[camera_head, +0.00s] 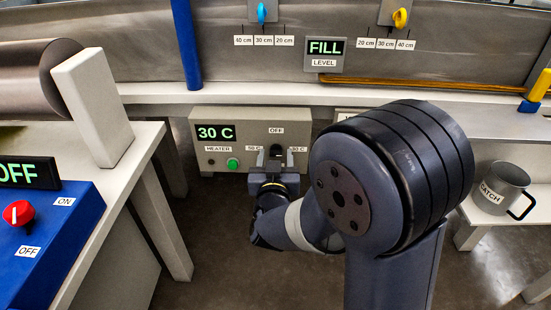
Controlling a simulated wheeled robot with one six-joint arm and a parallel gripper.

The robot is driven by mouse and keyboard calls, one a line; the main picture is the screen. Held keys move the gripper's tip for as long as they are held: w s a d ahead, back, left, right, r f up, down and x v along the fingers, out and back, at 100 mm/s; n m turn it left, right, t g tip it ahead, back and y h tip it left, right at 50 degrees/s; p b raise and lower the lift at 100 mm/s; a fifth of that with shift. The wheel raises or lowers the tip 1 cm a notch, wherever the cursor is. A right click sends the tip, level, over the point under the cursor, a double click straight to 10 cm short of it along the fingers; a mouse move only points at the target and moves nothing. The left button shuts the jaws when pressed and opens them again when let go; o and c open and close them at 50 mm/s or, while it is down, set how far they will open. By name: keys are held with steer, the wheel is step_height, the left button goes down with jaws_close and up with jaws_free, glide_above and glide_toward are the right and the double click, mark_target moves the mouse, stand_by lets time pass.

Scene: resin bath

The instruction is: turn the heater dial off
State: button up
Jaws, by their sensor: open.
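The heater box (215,118) is a beige panel under the bath's edge. Its display reads 30 C (216,132), and a green light (233,164) shows above the lower edge. The heater dial (276,151) is a dark knob below the OFF label (276,131), with temperature labels to its left and right. My gripper (276,157) is open in front of the dial, with one finger on each side of it in the picture. I cannot tell whether the fingers touch the dial. The gripper hides the dial's lower part, and its pointer setting is unclear.
A blue box (60,245) with a red knob (17,213) and an OFF display stands at the left. A grey mug (497,187) sits on a low shelf at the right. The bath (150,62) with its FILL display (325,47) lies behind. Open floor shows below the heater box.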

steer(key=shift+c, duration=0.4)
steer(key=c, duration=0.9)
steer(key=shift+n, duration=0.3)
steer(key=n+p, duration=0.2)
steer(key=n, duration=0.1)
steer(key=shift+a+r+n, duration=0.1)
steer(key=shift+n, duration=0.2)
steer(key=n+p, duration=0.2)
steer(key=n, duration=0.2)
steer(key=shift+n+p, duration=0.3)
steer(key=n+p, duration=0.2)
steer(key=n, duration=0.2)
steer(key=shift+a, duration=0.1)
steer(key=n, duration=0.1)
steer(key=n+p, duration=0.1)
steer(key=n, duration=0.2)
steer(key=shift+f+n+p, duration=0.3)
steer(key=shift+p, duration=0.05)
